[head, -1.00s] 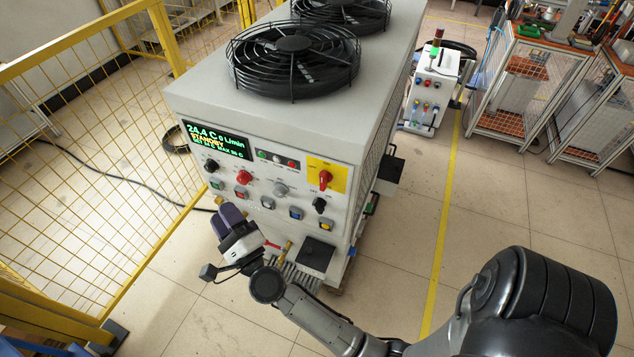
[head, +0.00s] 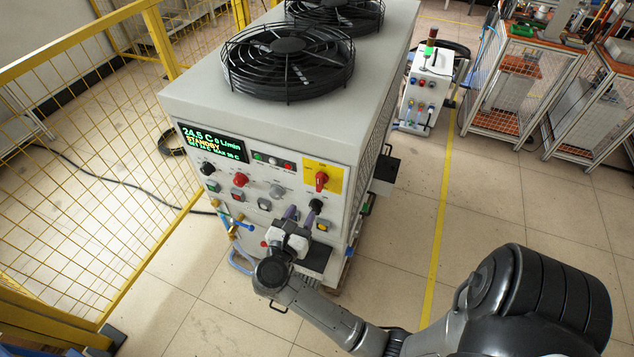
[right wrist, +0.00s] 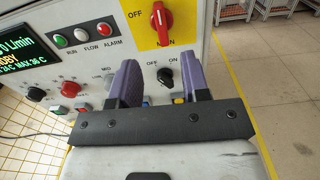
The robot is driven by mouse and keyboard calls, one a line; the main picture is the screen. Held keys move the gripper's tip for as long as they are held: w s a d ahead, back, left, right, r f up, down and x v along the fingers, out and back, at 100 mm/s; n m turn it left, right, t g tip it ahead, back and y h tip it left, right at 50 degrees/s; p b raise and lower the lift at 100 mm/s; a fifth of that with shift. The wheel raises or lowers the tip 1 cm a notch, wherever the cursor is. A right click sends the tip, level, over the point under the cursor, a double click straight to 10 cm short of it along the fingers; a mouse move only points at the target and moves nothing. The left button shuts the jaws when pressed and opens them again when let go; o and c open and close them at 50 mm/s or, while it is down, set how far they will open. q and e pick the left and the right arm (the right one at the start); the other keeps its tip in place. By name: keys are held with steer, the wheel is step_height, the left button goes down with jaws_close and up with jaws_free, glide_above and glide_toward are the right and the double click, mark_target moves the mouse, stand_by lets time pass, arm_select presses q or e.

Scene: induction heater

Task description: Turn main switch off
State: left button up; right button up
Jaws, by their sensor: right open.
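The main switch, as I take it, is a red rotary handle (head: 321,180) on a yellow plate at the upper right of the grey machine's front panel. In the right wrist view the red handle (right wrist: 162,17) stands roughly vertical, with "OFF" printed to its left. My right gripper (head: 303,214) is open and empty in front of the panel, below the switch. In the right wrist view its two purple fingers (right wrist: 164,65) are apart, with a smaller black OFF/ON knob (right wrist: 165,76) seen between them. They appear clear of the red handle. My left gripper is not in view.
The panel also carries a green display (head: 212,142) reading STANDBY, a red knob (head: 241,180) and several buttons. Brass valves with blue hoses (head: 236,225) are at lower left. A yellow mesh fence (head: 90,150) stands left.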

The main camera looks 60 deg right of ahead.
mark_target(318, 182)
steer(key=d, duration=0.3)
steer(key=w+d+p, duration=0.1)
steer(key=d, duration=0.7)
steer(key=shift+w, duration=0.25)
jaws_close()
